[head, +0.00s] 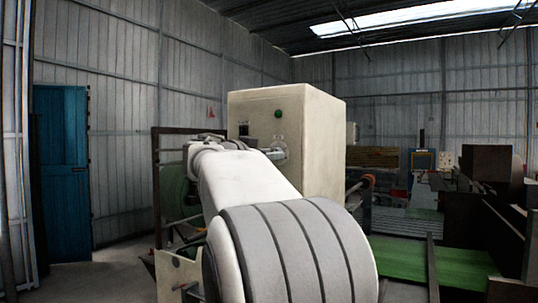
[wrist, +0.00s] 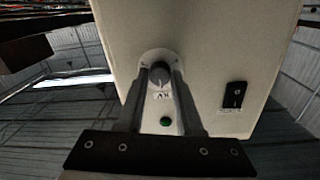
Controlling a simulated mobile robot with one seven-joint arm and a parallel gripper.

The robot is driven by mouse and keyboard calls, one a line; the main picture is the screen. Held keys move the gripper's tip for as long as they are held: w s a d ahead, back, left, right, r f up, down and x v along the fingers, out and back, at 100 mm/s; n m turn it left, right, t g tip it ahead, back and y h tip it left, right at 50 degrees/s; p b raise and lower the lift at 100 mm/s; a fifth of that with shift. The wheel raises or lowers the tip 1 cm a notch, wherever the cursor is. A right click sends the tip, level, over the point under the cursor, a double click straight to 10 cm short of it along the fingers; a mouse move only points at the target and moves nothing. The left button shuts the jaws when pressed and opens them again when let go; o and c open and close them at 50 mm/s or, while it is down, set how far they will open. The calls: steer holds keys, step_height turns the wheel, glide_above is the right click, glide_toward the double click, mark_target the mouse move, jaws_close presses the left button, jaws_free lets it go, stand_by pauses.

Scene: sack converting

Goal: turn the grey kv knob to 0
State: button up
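The grey kv knob (wrist: 160,75) sits on a pale round dial plate on the face of the cream cabinet (wrist: 210,50) in the wrist view. A kV label (wrist: 161,96) shows upside down below it. A light pointer line on the knob points down in the picture, toward the label. My gripper (wrist: 160,70) has one finger on each side of the knob, with no clear gap, and looks shut on it. In the head view my gripper (head: 277,153) is at the cabinet (head: 320,135); the knob is hidden there.
A green lamp (wrist: 166,121) and a black rocker switch (wrist: 235,95) are on the same cabinet face. In the head view, a dark frame (head: 156,180) stands left of my arm, a blue door (head: 62,170) farther left, and a green machine bed (head: 400,258) at right.

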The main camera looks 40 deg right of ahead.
jaws_close()
steer(key=shift+f+n+b, duration=0.1)
steer(key=shift+n+b, duration=0.2)
steer(key=shift+b, duration=0.2)
steer(key=n+t+b, duration=0.1)
steer(key=n+b, duration=0.1)
steer(key=n, duration=2.2)
steer(key=shift+s+b, duration=0.15)
steer(key=shift+b, duration=0.2)
